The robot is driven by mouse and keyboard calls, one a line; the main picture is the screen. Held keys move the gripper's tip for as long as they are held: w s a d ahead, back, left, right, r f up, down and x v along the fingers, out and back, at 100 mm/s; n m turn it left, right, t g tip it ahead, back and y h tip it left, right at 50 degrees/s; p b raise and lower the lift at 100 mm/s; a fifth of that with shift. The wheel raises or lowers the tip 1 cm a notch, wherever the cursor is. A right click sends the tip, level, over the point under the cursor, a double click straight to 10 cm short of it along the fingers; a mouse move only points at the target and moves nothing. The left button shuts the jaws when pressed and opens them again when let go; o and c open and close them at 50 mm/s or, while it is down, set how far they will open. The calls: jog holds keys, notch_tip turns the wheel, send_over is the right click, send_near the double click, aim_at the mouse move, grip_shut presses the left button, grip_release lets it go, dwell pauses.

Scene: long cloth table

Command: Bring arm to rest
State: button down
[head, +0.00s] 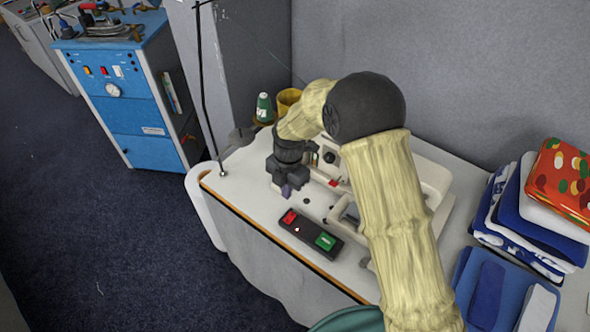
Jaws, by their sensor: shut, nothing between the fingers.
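My arm reaches from the bottom right over the table (236,189), bent at a dark round joint. My gripper (287,191) points down above the table, just behind and left of a dark switch box (311,233) with a red and a green button. The gripper's fingers are small and dark in the head view, shut, with nothing held. A cream sewing machine (434,177) stands behind and right of the gripper, partly hidden by my arm. Whether the gripper touches the machine cannot be told.
A green thread cone (264,107) and a yellow container (288,100) stand at the back. Folded fabrics (505,222) lie at the right, blue cloths (497,292) in front of them. A thin dark stand (205,90) rises at the table's left corner. A blue cabinet (125,115) stands far left; open floor lies between.

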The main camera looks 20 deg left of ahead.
jog(key=w+d+r+m+t, duration=0.1)
jog(key=d+r+m, duration=0.4)
jog(key=d+m, duration=0.45)
jog(key=w+d+r+m+t, duration=0.1)
jog(key=d+r+m, duration=0.5)
jog(key=d, duration=0.6)
jog(key=s+d+r+m, duration=0.1)
jog(key=s+d+m, duration=0.4)
jog(key=d+m, duration=0.2)
jog(key=s+d+r+m+t, duration=0.1)
jog(key=s+d+m, duration=0.4)
jog(key=m, duration=0.5)
jog(key=d, duration=0.2)
jog(key=shift+s+d+r+t, duration=0.25)
jog(key=shift+d+r+t, duration=0.05)
jog(key=shift+d+r, duration=0.1)
